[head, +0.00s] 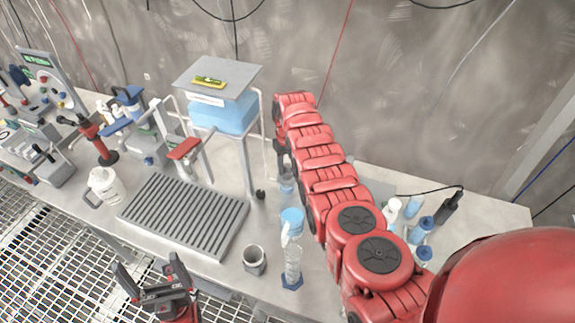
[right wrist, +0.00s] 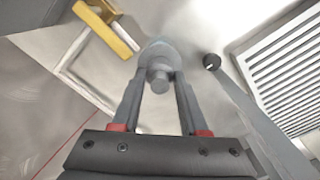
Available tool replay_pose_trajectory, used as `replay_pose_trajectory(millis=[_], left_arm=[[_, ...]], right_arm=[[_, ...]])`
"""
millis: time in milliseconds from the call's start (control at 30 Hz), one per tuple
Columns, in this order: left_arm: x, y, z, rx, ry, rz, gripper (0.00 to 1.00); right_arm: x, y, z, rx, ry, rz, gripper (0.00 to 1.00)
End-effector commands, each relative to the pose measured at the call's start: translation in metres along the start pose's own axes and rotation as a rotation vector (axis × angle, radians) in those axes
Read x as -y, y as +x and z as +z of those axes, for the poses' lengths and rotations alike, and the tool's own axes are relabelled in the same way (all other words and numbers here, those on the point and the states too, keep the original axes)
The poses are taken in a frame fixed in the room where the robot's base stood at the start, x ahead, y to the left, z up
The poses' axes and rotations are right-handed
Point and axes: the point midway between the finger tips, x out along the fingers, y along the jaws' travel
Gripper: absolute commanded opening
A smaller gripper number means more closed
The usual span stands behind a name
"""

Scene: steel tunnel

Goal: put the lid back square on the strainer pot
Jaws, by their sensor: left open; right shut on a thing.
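My right gripper (head: 285,168) hangs beyond the red arm, above the back of the bench, beside the blue tank's stand. In the right wrist view its fingers (right wrist: 160,84) are shut on a grey knob (right wrist: 159,76). A pale bluish rounded part (right wrist: 157,49) shows past the knob; it looks like the lid, also seen in the head view (head: 287,184). I cannot tell whether it touches anything below. A grey open cup (head: 254,261) stands at the bench front; I cannot tell whether it is the strainer pot. My left gripper (head: 150,272) is open and empty at the front edge.
A clear column with a blue top (head: 291,218) stands right of the cup. A ribbed grey tray (head: 185,215) lies left. Blue bottles (head: 420,230) stand right of my arm.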

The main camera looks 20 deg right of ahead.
Motion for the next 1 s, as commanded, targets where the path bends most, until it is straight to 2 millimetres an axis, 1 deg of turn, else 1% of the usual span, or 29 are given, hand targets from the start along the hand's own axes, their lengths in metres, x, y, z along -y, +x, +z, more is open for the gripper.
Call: replay_pose_trajectory(millis=[33, 100, 800, 833, 1000], left_arm=[[-0.0002, -0.0041, 0.0007, 0.0, 0.0, 0.0, 1.0], [-0.0003, -0.0053, 0.0009, 0.0, 0.0, 0.0, 1.0], [-0.0003, -0.0061, 0.0011, 0.0, 0.0, 0.0, 1.0], [-0.0003, -0.006, 0.001, 0.0, 0.0, 0.0, 1.0], [-0.0003, -0.0061, 0.001, 0.0, 0.0, 0.0, 1.0]], right_arm=[[-0.0002, 0.0045, 0.0001, 0.0, 0.0, 0.0, 0.0], [-0.0001, 0.006, 0.0001, 0.0, 0.0, 0.0, 0.0], [0.0001, 0.005, 0.0003, 0.001, 0.0, 0.0, 0.0], [0.0001, 0.005, 0.0002, 0.001, 0.0, 0.0, 0.49], [0.0002, 0.005, 0.0002, 0.001, 0.0, 0.0, 0.78]])
